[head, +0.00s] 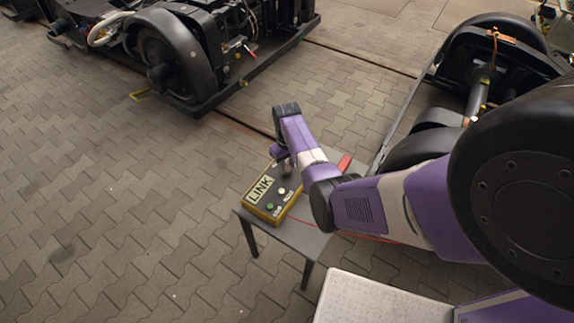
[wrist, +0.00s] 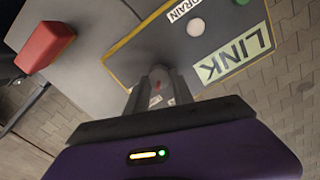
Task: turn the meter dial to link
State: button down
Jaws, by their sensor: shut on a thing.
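The meter (head: 268,208) is a dark-faced box with yellow edges on a small grey table. It also shows in the wrist view (wrist: 130,47). Its face carries a large LINK label (wrist: 234,54), a smaller DRAIN label (wrist: 186,8), a white button (wrist: 196,27) and a green button (head: 270,205). My gripper (wrist: 157,88) points down at the meter face, its fingers close together around the dial (wrist: 156,86). A small red mark shows between the fingers. The fingers cover most of the dial, so I cannot tell its setting.
The grey table (head: 305,243) has a red block (wrist: 45,46) beside the meter; it also shows in the head view (head: 344,163). A red cable (head: 350,232) runs off to the right. A bogie (head: 180,55) stands at the back left. Paved floor (head: 110,190) is clear at left.

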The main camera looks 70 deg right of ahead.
aim_at(287, 167)
dwell(0.3)
jog(key=c, duration=1.1)
grip_release()
jog(key=shift+r, duration=3.9)
